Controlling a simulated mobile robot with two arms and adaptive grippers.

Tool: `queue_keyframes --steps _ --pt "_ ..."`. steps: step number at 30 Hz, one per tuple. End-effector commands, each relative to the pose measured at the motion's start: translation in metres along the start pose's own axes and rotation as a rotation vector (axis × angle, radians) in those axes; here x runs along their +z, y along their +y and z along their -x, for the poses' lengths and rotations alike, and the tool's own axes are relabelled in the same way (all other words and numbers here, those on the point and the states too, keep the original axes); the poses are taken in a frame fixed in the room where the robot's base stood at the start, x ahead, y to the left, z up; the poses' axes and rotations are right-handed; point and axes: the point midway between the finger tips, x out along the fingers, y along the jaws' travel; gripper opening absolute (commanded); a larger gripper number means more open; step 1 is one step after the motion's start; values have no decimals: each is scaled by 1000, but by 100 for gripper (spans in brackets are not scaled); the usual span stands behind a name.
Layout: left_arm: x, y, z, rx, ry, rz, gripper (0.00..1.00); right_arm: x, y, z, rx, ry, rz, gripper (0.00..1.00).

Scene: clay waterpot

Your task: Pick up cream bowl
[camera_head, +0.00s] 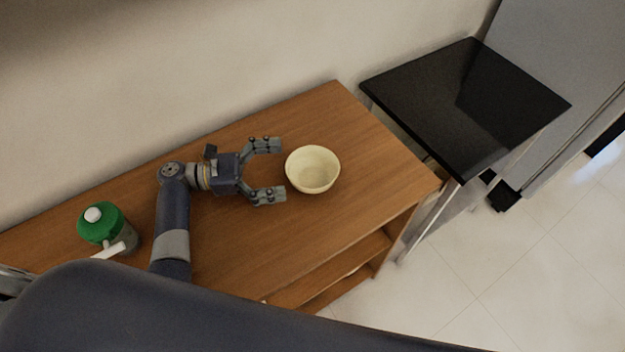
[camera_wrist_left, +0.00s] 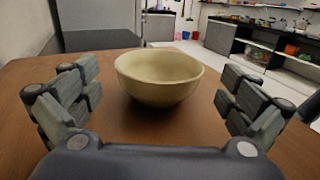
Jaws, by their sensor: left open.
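The cream bowl (camera_head: 312,170) stands upright and empty on the wooden table, toward its right end. My left gripper (camera_head: 275,170) is open just left of the bowl, with its fingers pointing at it. In the left wrist view the bowl (camera_wrist_left: 159,79) sits ahead, centred between the two spread fingers of my left gripper (camera_wrist_left: 160,105). The fingers do not touch it. My right gripper is not in view.
The wooden table (camera_head: 350,115) runs along a wall and has a lower shelf. A green-topped container with a white cap (camera_head: 100,222) stands at its left. A black-topped table (camera_head: 430,90) is to the right. The wood around the bowl is clear.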

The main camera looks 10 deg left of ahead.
Motion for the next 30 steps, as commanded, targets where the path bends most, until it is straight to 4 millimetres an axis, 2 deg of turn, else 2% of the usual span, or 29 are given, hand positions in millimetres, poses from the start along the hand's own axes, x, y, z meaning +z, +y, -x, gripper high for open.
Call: queue_keyframes --steps 1,3,5,8,12,18,22,28,29,30 --pt "-11 0 0 0 -1 -1 100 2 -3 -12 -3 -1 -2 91" --pt "-15 0 0 0 -1 -1 100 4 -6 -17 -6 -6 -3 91" --pt "-10 0 -9 -1 -4 -2 100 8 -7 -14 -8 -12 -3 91" --pt "-10 0 -17 -1 -1 0 100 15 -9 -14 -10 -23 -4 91" --pt "-11 0 -38 -1 -3 -1 100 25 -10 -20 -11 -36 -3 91" --pt "-10 0 -68 0 -3 -1 100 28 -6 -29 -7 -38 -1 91" --pt "-10 0 -75 0 -1 0 100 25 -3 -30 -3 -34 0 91" --pt "-9 0 -75 0 0 0 100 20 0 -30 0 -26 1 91" --pt "-9 0 -75 0 0 0 95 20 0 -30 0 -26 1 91" --pt "-9 0 -75 0 0 0 86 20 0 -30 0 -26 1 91"
